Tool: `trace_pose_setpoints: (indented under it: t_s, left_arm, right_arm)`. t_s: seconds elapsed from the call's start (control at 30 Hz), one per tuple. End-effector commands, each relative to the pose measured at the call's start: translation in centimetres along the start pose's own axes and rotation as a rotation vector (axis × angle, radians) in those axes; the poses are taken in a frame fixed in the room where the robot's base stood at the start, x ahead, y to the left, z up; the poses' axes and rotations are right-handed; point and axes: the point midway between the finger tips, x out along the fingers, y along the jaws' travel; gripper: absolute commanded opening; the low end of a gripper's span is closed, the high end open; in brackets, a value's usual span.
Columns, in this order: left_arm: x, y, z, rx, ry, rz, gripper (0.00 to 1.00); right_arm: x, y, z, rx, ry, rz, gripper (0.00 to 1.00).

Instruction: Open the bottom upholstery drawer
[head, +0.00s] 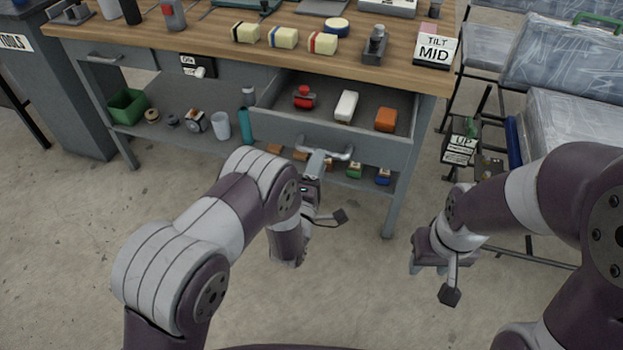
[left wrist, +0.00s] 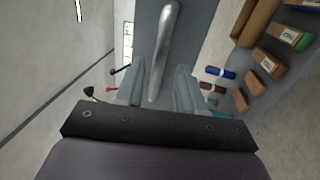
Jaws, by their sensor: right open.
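A grey drawer (head: 355,141) stands open under the right part of the workbench, with its bar handle (head: 340,154) on the front. I cannot tell from a label whether it is the upholstery drawer. My left gripper (head: 316,162) is at the left part of this handle. In the left wrist view the handle (left wrist: 166,50) runs between the two separated fingers (left wrist: 160,90), with visible gaps beside it; the gripper looks open. My right gripper (head: 428,270) is open and empty over the floor, right of the bench leg, away from the drawer.
The drawer holds a red item (head: 304,97), a white block (head: 346,106) and an orange block (head: 386,120). A lower shelf (head: 190,143) carries a green bin (head: 127,106), a cup and several small blocks. Wrapped seats (head: 570,120) stand at right. The floor in front is clear.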

Motion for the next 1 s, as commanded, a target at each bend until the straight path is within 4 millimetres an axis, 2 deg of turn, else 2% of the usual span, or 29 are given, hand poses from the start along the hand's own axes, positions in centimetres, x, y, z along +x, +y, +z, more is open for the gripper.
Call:
trace_pose_setpoints:
  t_s: [0.1,0.2,0.37,0.5,1.0]
  left_arm:
    - [-3.4,0.1,0.1,0.000,-0.003,-0.005,0.38]
    - [-5.9,0.1,0.1,0.000,-0.002,-0.004,0.38]
    - [-8.4,0.0,0.1,0.000,-0.002,-0.002,0.38]
    - [-9.0,0.0,0.0,-0.001,-0.002,0.000,0.38]
    - [-8.9,-0.1,0.0,0.040,-0.001,-0.008,0.38]
  right_arm:
    - [-0.7,0.0,-0.1,0.000,0.000,0.000,0.43]
    - [-0.9,0.0,-0.1,0.000,0.000,0.000,0.43]
    - [-1.1,0.0,-0.1,0.000,0.000,0.000,0.43]
    - [-1.1,0.0,-0.1,0.000,0.000,0.000,0.43]
    - [-1.1,0.0,-0.1,0.000,0.000,0.000,0.43]
